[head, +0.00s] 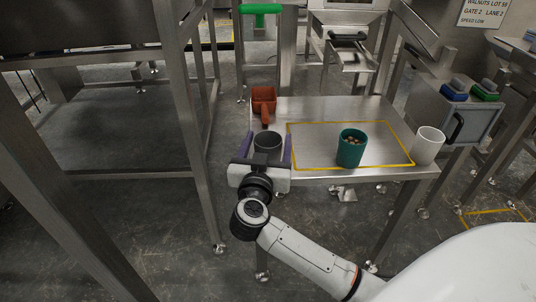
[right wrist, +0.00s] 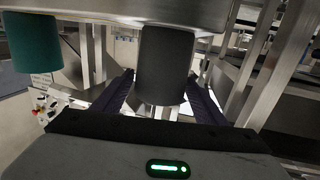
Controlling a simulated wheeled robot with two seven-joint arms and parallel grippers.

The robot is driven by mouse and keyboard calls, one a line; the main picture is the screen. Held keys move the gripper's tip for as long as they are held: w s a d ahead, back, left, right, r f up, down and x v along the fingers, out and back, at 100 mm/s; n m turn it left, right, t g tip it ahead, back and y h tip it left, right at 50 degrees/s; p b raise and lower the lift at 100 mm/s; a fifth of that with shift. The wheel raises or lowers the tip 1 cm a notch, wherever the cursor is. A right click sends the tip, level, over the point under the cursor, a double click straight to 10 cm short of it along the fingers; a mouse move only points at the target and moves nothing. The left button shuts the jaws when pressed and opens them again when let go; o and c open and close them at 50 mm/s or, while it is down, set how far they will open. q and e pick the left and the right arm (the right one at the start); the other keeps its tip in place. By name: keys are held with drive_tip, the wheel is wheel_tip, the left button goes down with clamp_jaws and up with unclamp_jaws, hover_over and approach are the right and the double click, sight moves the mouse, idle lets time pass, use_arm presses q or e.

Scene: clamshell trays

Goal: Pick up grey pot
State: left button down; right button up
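The grey pot (head: 268,142) is a dark, open-topped cup. It stands upright at the front left of the steel table (head: 300,107). My right gripper (head: 269,136) is open, with a purple finger on either side of the pot and a small gap showing at each side. In the right wrist view, the pot (right wrist: 166,62) appears upside down between the spread fingers of my gripper (right wrist: 161,76). The palm is close to the pot but apart from it. My left gripper is in neither view.
A teal cup (head: 350,150) filled with small pieces stands inside a yellow outline on the table. It also shows in the right wrist view (right wrist: 34,42). A white cup (head: 427,146) stands at the right edge. A rust-red scoop (head: 264,102) lies behind the pot, its handle towards it.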

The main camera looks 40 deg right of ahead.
drive_tip(key=c, duration=0.8)
drive_tip(key=shift+o, duration=0.2)
